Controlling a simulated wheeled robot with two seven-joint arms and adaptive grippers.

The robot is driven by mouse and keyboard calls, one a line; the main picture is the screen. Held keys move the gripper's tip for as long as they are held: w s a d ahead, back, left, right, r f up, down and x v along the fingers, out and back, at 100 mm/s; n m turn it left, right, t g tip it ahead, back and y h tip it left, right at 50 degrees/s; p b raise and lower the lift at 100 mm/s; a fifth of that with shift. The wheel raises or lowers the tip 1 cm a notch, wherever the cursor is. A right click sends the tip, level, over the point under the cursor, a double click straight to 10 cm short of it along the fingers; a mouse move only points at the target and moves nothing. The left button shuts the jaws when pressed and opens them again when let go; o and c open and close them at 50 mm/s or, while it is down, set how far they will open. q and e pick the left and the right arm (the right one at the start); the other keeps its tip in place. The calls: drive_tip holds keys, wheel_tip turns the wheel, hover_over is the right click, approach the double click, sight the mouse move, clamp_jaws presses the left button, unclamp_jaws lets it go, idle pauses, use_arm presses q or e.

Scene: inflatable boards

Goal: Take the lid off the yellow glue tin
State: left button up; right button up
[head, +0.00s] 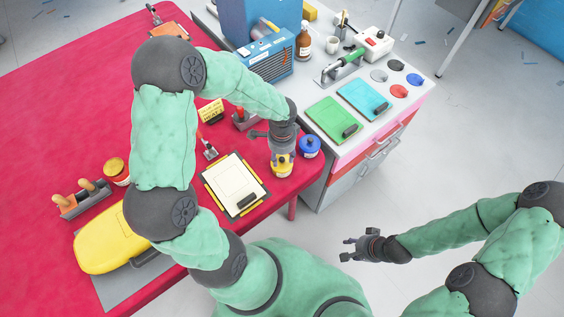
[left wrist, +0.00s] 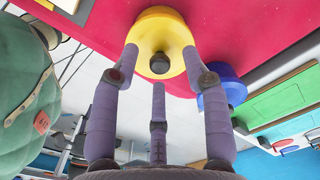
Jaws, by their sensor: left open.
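The yellow glue tin (head: 282,170) stands on the red table near its right edge, partly hidden by my left gripper (head: 283,153) directly above it. In the left wrist view the yellow lid (left wrist: 172,28) with a dark round knob (left wrist: 160,63) lies just beyond the fingertips of my left gripper (left wrist: 160,68). Its fingers are spread on both sides of the knob and a third finger is below it in the picture. I cannot tell whether any finger touches the lid. My right gripper (head: 362,246) has its fingers apart and is empty, over the floor.
A blue-lidded tin (head: 309,146) stands close to the right of the yellow tin. A clipboard (head: 236,184) lies to the left. A tin with an orange lid (head: 116,168) stands further left. The white-topped cabinet (head: 325,80) adjoins the table on the right.

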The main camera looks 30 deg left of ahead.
use_arm(q)
drive_tip(key=shift+f, duration=0.45)
clamp_jaws()
drive_tip(key=shift+r, duration=0.15)
